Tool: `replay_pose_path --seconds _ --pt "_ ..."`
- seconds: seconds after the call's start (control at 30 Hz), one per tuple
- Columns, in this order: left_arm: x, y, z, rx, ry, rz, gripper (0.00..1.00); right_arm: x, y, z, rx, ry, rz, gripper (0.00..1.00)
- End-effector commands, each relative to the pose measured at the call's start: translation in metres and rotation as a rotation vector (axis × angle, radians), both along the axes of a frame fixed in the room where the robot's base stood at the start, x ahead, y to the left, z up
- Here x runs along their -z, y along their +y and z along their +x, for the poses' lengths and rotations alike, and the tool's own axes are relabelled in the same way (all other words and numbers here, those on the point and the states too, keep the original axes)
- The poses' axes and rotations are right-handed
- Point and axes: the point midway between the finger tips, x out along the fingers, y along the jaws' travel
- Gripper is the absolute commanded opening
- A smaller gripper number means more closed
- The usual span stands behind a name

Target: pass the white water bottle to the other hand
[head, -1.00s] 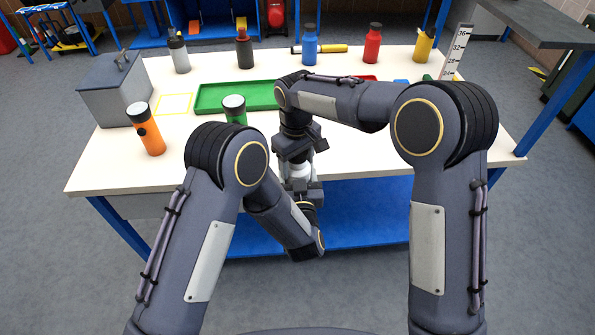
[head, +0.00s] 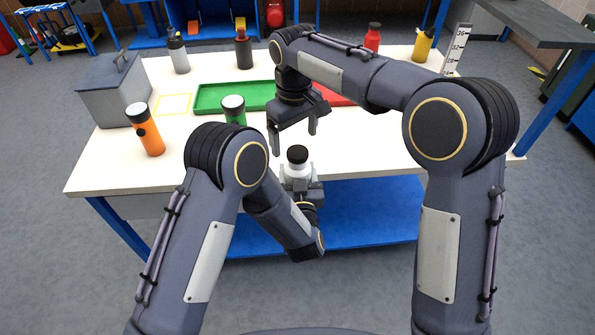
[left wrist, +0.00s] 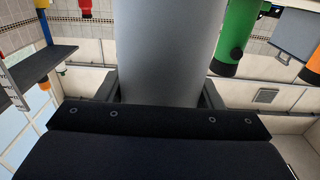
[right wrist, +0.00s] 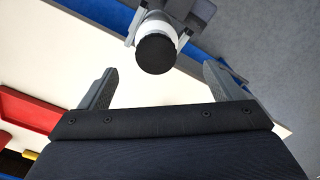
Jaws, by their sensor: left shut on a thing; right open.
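The white water bottle (head: 298,166) with a black cap stands upright in my left gripper (head: 300,188), in front of the table's near edge. In the left wrist view the bottle (left wrist: 168,50) fills the space between the shut fingers. My right gripper (head: 294,143) is open and empty, above and just beyond the bottle, with its fingers pointing down. In the right wrist view the bottle's cap (right wrist: 155,53) shows ahead of the open fingers (right wrist: 158,85), apart from them.
The white table (head: 180,135) carries a green tray (head: 225,98), a red tray (head: 338,95), a grey box (head: 115,90), an orange flashlight (head: 145,130) and a green one (head: 233,108). Several bottles stand along the back. Blue shelf (head: 370,205) lies below.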

Motion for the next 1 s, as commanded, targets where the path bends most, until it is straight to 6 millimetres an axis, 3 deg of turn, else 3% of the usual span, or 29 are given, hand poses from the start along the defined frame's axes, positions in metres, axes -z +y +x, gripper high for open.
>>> replay_pose_path --seconds 0.1,0.27,0.37,0.47,0.57,0.7,0.83,1.0 --pt "-0.001 0.000 0.000 0.000 -0.001 0.000 0.33 -0.018 0.001 0.001 0.000 -0.002 0.002 0.86" --pt "-0.001 0.000 0.000 0.000 -0.001 0.000 0.33 -0.031 -0.003 -0.001 0.006 -0.003 0.006 0.86" --pt "-0.001 0.000 0.000 0.000 -0.001 0.000 0.33 -0.040 -0.019 -0.007 0.033 -0.009 0.030 0.86" --pt "-0.001 0.000 0.000 0.000 -0.001 0.000 0.33 -0.053 -0.050 -0.023 0.089 -0.028 0.080 0.86" --pt "-0.001 0.000 0.000 0.000 -0.001 0.000 0.33 -0.064 -0.090 -0.052 0.173 -0.057 0.150 0.86" --pt "-0.001 0.000 0.000 0.000 -0.001 -0.001 0.33 -0.070 -0.140 -0.108 0.305 -0.109 0.252 0.86" --pt "0.000 0.000 0.000 0.000 -0.001 0.000 0.33 -0.063 -0.170 -0.165 0.433 -0.168 0.339 0.86" --pt "-0.001 0.000 0.000 0.000 -0.001 0.000 0.33 -0.037 -0.185 -0.233 0.593 -0.247 0.429 0.86"
